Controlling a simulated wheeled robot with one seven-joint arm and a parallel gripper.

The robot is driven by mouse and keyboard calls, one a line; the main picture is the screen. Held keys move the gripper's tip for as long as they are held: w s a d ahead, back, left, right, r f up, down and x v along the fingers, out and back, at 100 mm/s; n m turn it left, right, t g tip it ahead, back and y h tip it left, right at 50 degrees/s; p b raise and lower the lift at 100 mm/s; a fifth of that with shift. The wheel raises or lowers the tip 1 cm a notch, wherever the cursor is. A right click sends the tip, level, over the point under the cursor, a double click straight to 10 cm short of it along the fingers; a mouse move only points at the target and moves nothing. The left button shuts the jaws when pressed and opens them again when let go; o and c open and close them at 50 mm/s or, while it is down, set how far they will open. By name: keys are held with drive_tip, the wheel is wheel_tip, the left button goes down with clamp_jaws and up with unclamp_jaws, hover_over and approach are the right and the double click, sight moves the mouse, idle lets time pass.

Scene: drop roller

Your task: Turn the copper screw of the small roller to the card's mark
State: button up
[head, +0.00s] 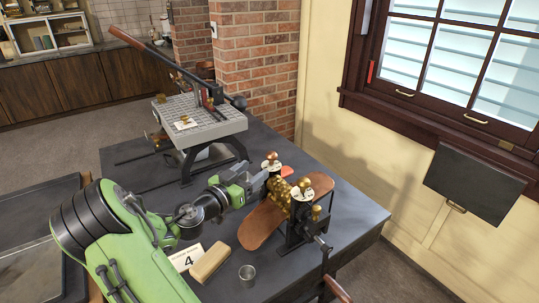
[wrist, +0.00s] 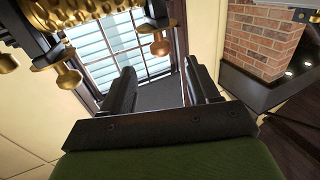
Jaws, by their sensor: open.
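The small roller (head: 292,211) is a dark frame with brass patterned rolls, standing on the dark bench. I cannot read the dials. The card (head: 187,257) lies on the bench and shows a "4". My gripper (head: 262,181) is open and empty, beside the roller's left side, close to the far post.
A wooden block (head: 210,262) and a metal cup (head: 247,273) stand near the card. The roller's crank (head: 323,246) sticks out at front right. A brick pillar (head: 258,70) stands behind.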

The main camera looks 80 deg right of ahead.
sight(272, 157)
drive_tip(key=p+x, duration=0.1)
drive_tip(key=x, duration=0.8)
drive_tip(key=shift+s+d, duration=0.1)
drive_tip(key=shift+d, duration=0.2)
drive_tip(key=shift+c, duration=0.2)
